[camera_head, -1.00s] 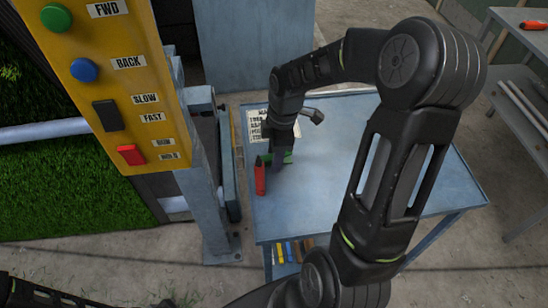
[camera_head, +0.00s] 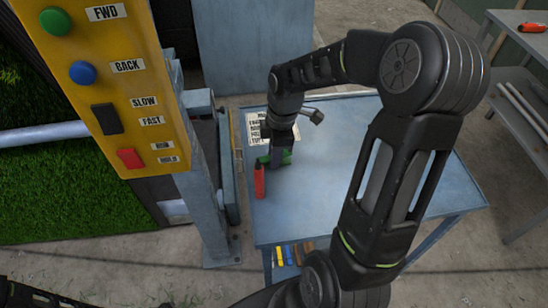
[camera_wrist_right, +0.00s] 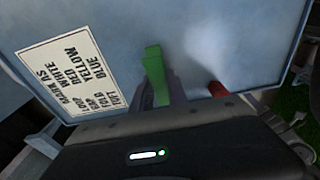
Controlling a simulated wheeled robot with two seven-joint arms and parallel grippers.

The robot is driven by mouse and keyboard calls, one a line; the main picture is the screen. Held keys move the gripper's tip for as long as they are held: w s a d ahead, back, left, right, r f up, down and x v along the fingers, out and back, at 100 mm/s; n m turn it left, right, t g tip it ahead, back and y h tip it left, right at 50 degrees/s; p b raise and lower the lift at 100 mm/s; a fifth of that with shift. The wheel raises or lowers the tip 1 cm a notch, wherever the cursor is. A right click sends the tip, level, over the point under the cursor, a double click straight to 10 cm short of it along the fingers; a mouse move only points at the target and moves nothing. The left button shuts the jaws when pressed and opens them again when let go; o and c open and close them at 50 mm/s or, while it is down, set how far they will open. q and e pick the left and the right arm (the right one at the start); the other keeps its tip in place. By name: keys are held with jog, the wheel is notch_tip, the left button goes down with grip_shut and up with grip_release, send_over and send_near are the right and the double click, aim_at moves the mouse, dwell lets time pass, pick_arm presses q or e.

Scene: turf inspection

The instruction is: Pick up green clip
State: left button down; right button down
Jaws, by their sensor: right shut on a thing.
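The green clip (camera_head: 286,158) is at the left part of the blue-grey table (camera_head: 350,190), between the fingers of my right gripper (camera_head: 277,158). In the right wrist view the clip (camera_wrist_right: 155,72) stands out past the dark fingertips, and the right gripper (camera_wrist_right: 156,92) is shut on it. The gripper points down at the table. I cannot tell whether the clip touches the tabletop. A dark part at the lower left of the head view may be my left arm; no left gripper shows.
A printed card (camera_head: 256,128) lies behind. A yellow control panel (camera_head: 120,80) stands at left. The table's right side is clear.

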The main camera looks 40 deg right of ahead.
notch_tip(320, 180, up, 9)
jog(key=shift+r+b, duration=0.1)
jog(key=shift+b, duration=0.5)
